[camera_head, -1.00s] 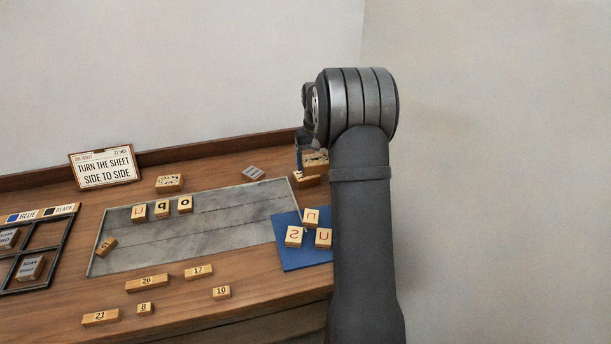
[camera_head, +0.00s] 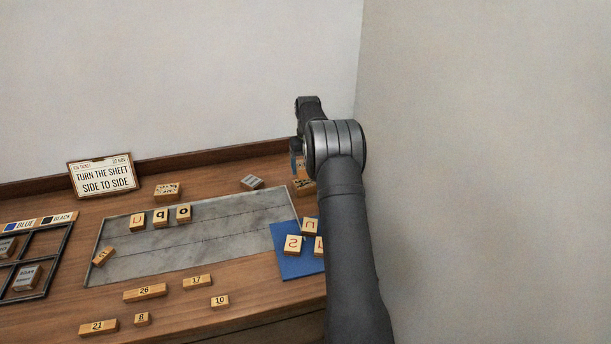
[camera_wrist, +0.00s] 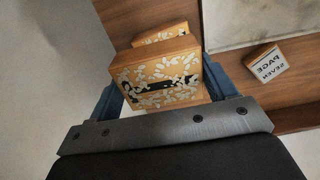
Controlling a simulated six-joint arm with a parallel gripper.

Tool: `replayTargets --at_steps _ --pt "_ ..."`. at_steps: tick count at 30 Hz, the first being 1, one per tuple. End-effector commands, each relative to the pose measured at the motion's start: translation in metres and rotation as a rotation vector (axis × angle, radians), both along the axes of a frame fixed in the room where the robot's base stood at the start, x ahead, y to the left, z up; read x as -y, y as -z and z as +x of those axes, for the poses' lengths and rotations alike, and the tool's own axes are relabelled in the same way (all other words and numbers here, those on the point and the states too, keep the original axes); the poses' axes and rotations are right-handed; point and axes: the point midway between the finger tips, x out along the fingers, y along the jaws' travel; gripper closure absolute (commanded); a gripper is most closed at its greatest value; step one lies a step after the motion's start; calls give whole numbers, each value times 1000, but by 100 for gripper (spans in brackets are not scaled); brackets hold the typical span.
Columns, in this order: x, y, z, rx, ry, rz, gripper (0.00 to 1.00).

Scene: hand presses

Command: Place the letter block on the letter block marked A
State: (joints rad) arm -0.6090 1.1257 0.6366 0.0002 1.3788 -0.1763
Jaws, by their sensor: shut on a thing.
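My gripper (camera_wrist: 165,90) is shut on a wooden block (camera_wrist: 150,82) with a white floral pattern and a dark band, held between the blue fingers in the wrist view. A second wooden block (camera_wrist: 160,33) shows partly behind it. In the head view my gripper (camera_head: 297,158) is at the back right of the bench, over a patterned block (camera_head: 304,186). Whether the two blocks touch cannot be told. Several letter blocks show: a row including q (camera_head: 160,218) and o (camera_head: 183,212) on the grey slab, and others, including S (camera_head: 293,245), on the blue mat. I can read no A.
Another patterned block (camera_head: 167,191) stands behind the grey slab (camera_head: 210,235). Number blocks such as 26 (camera_head: 145,292) lie in front. The blue mat (camera_head: 291,267) is partly behind my arm.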

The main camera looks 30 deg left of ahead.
Motion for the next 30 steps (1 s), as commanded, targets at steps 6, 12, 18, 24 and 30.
replayTargets --at_steps 6,12,18,24,30 --pt "-8 11 -1 -1 0 -1 48" --pt "-8 39 -1 -1 0 -1 48" --pt "-8 45 -1 1 0 1 48" --pt "-8 48 -1 0 0 0 48" --pt "-8 48 -1 -1 0 -1 1"
